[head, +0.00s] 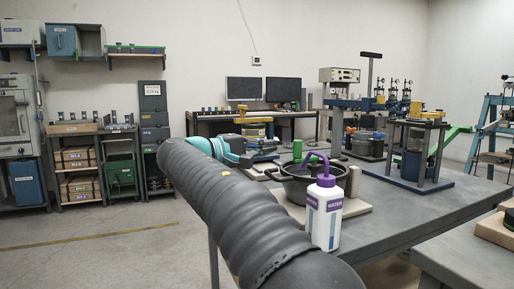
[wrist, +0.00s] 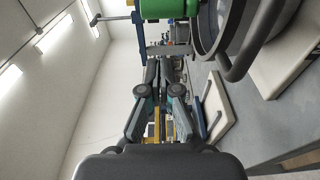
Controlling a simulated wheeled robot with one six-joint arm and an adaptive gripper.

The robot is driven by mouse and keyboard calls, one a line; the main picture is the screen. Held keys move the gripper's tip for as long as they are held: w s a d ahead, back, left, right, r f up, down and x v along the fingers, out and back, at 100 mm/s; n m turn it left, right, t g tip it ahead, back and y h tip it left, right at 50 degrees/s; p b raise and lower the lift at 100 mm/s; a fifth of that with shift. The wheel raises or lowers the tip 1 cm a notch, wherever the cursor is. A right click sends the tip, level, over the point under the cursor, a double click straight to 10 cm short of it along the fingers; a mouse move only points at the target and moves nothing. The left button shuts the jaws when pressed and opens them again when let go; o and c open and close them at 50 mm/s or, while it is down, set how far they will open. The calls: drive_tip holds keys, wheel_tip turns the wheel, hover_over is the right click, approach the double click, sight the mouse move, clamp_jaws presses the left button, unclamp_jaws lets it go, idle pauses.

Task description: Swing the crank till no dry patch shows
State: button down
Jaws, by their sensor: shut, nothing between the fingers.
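A dark round pot (head: 302,182) stands on a pale base plate on the table. A green upright grip (head: 297,149) rises at its rim, apparently the crank's handle. In the wrist view a large green cylinder (wrist: 166,8) shows at the top edge, beside the pot's dark wall (wrist: 206,30) and a looped handle (wrist: 244,55). My gripper (wrist: 159,66) is shut and empty, with its tips apart from the green cylinder in the picture. The pot's contents are too small to tell wet from dry.
A white bottle with a purple spout, marked WATER (head: 325,218), stands close in front of the pot. A black pan-like handle sticks out beside the pot. A framed press (head: 417,150) stands behind right. The grey table (head: 400,215) is clear to the right of the bottle.

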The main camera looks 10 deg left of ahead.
drive_tip(key=x, duration=0.5)
drive_tip(key=shift+d, duration=0.45)
drive_tip(key=shift+s+d, duration=0.25)
drive_tip(key=shift+s, duration=0.6)
drive_tip(key=shift+s+d, duration=0.3)
drive_tip(key=shift+s, duration=0.55)
drive_tip(key=shift+s+a+b, duration=0.1)
drive_tip(key=shift+b, duration=0.3)
